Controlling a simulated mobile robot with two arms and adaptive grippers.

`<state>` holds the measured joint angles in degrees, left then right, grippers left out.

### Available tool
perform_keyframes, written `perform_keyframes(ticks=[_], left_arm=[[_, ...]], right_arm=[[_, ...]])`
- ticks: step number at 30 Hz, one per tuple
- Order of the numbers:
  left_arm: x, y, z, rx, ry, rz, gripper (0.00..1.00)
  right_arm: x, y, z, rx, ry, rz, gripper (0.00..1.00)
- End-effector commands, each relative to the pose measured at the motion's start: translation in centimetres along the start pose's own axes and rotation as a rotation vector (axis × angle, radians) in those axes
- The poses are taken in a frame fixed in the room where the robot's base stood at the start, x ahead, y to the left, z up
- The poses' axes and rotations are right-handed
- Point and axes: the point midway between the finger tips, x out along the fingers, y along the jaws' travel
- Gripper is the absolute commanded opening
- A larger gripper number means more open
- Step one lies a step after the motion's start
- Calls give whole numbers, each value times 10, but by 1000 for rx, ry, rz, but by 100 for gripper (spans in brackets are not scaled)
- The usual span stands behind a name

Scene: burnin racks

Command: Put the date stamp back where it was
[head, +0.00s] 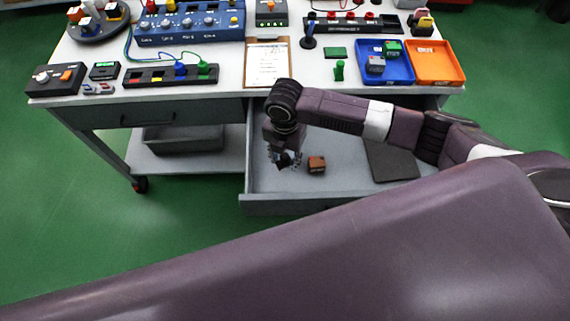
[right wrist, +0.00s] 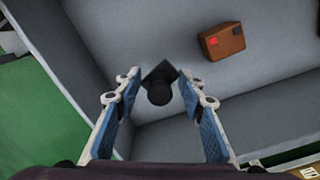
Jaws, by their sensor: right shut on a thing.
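A small dark thing with a square plate and a round knob, which looks like the date stamp (right wrist: 160,92), is between the fingers of my right gripper (right wrist: 161,100). In the head view my right gripper (head: 285,162) points down inside the open drawer (head: 330,196), toward its left side. It is shut on the stamp, which shows there only as a small dark shape and is partly hidden by the fingers. I cannot tell whether the stamp touches the drawer floor. My left gripper is out of view.
A brown block (head: 316,165) with a red patch lies in the drawer just right of my gripper. A dark flat panel (head: 390,162) lies further right. The worktop above holds a clipboard (head: 267,62), a blue tray (head: 400,76) and an orange tray (head: 435,74). The drawer's front middle is bare.

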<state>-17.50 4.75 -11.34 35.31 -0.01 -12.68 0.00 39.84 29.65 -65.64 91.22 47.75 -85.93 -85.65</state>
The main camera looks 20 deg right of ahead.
Motion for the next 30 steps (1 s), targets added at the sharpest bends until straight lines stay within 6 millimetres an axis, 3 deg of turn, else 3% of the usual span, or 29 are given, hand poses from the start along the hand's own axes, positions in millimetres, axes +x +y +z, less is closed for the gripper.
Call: perform_keyframes(ticks=[9, 22, 23, 24, 27, 30], left_arm=[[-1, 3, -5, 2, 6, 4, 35], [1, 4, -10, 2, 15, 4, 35], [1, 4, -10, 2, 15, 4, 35], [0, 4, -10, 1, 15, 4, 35], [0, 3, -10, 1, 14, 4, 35], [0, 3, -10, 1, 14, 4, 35]], right_arm=[[41, -1, 0, 1, 0, -2, 21], [48, -1, 0, 0, -1, -1, 21], [47, -1, 0, 0, -1, -1, 40], [47, -1, 0, 0, -1, -1, 44], [47, -1, 0, 0, -1, -1, 54], [47, -1, 0, 0, -1, -1, 54]])
